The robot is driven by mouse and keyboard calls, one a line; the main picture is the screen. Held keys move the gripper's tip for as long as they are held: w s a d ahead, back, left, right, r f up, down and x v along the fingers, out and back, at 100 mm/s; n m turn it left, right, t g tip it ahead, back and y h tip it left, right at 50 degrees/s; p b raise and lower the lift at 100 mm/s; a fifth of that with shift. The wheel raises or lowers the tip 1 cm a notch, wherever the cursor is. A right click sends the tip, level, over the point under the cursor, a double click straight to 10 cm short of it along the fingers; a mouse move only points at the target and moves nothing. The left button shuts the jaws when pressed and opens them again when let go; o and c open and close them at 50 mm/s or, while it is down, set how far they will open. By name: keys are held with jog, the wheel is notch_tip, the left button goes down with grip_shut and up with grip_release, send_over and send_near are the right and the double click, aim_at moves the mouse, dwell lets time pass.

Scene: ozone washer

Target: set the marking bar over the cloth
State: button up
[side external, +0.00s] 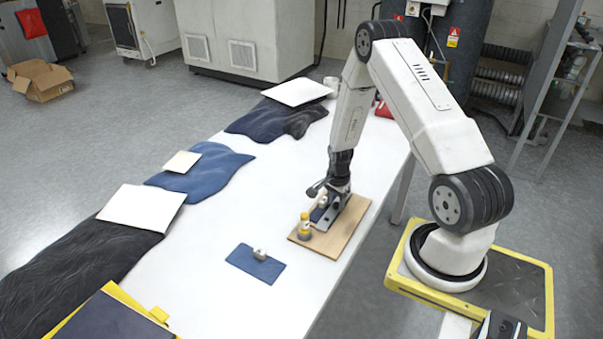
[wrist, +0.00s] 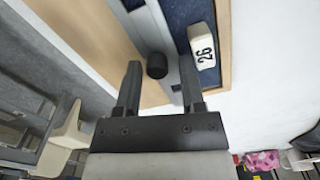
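In the wrist view my gripper (wrist: 160,64) is open. Its two dark fingers stand on either side of a black knob (wrist: 157,66), with a gap to each. The knob is at the near end of a grey bar (wrist: 152,28), which looks like the marking bar, on a wooden board (wrist: 95,32). Beside the bar lies dark blue cloth (wrist: 208,76) with a white block marked 26 (wrist: 202,45) on it. In the side view my gripper (side external: 330,188) is low over the board (side external: 345,225) and hides part of the bar.
Dark and blue garments with white panels line the far edge. The table's middle is clear.

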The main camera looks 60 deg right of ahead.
aim_at(335, 203)
jog(key=shift+o, duration=0.4)
jog(key=shift+r, duration=3.9)
jog(key=shift+a, duration=0.1)
jog(key=shift+w+a+r, duration=0.1)
jog(key=shift+a+r, duration=0.15)
jog(key=w+a+r+n+t, duration=0.1)
jog(key=w+a+r+n, duration=0.1)
jog(key=a+r+n, duration=0.95)
jog(key=s+a+r+n, duration=0.1)
jog(key=s+a+n, duration=0.1)
jog(key=a+n, duration=0.2)
jog(key=s+a+r+n+t, duration=0.1)
jog(key=a+n, duration=0.4)
jog(key=a, duration=0.5)
jog(key=shift+s+r+t, duration=0.3)
jog(key=shift+s+r, duration=0.35)
jog(key=shift+s, duration=0.5)
